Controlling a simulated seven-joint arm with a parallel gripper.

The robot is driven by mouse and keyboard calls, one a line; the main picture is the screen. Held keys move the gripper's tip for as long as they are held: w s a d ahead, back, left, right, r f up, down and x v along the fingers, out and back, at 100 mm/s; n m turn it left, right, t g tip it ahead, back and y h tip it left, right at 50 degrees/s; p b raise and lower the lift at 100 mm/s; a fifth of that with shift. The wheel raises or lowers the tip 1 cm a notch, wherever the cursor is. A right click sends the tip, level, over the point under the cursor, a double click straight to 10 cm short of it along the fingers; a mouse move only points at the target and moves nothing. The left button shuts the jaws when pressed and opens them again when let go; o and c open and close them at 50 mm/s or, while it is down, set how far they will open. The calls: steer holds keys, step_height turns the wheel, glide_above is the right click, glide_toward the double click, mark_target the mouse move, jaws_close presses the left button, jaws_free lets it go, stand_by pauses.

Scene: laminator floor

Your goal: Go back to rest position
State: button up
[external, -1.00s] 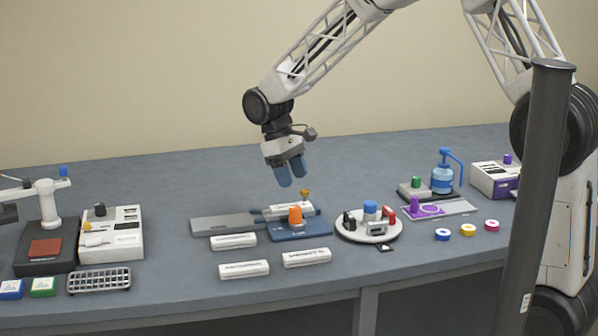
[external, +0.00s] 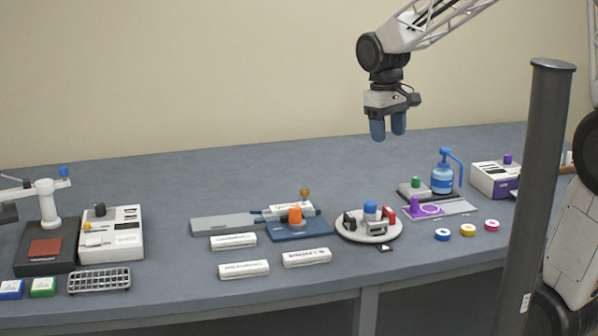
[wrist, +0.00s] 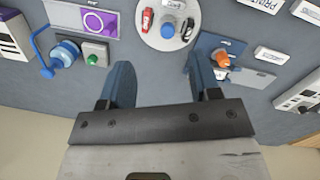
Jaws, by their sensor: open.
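My gripper (external: 388,128) hangs above the back of the bench, pointing down, with its two blue fingers apart and nothing between them. In the wrist view my gripper (wrist: 160,80) also shows its fingers spread over bare bench top. The grey-blue bench (external: 190,180) lies below it.
Below and to the front stand a round white turntable (external: 347,236), a blue fixture with an orange knob (external: 295,215), and a blue pump bottle (external: 443,178). White labelled bars (external: 243,269) lie in front. A dark post (external: 538,180) stands at right. The air around my gripper is clear.

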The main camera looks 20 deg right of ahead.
steer(key=s+d+r+m+t, duration=0.1)
steer(key=s+d+m, duration=0.1)
steer(key=s+d, duration=0.5)
steer(key=s+d+r+m+t, duration=0.1)
steer(key=s+d, duration=0.6)
steer(key=s, duration=0.7)
steer(key=shift+r+m+t+y, duration=0.15)
steer(key=shift+m+t+y, duration=0.15)
steer(key=shift+m+t, duration=0.5)
